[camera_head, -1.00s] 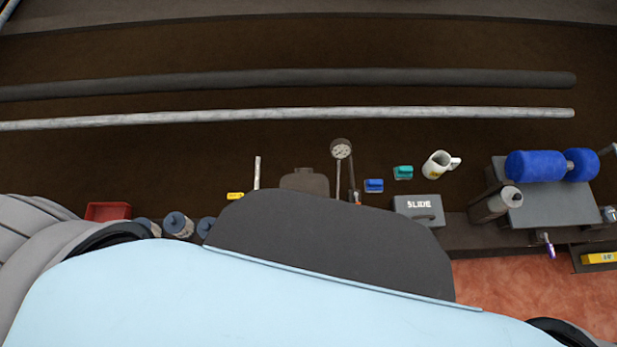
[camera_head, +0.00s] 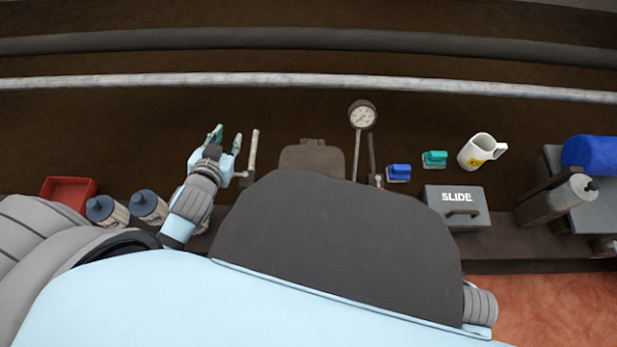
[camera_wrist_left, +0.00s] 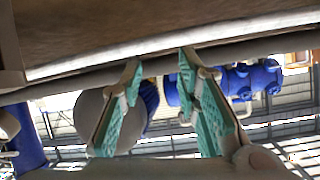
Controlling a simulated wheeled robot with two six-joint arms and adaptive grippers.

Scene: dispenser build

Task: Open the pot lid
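A dark brown lid-like piece with a small raised tab (camera_head: 313,157) stands at the middle of the bench. Its lower part is hidden behind my dark body, and I cannot tell for sure that it is the pot lid. My left gripper (camera_head: 227,136) is to its left, beside an upright light lever (camera_head: 253,150). Its fingers are apart with nothing between them. In the left wrist view the teal finger pads of the left gripper (camera_wrist_left: 159,60) are also spread and empty. My right gripper is not in view.
A gauge on a stem (camera_head: 362,116), blue block (camera_head: 398,172), green block (camera_head: 434,159), white mug (camera_head: 481,151) and grey SLIDE box (camera_head: 456,207) stand to the right. Bottles (camera_head: 149,207) and a red tray (camera_head: 68,190) are at left. A long pale pipe (camera_head: 300,82) crosses behind.

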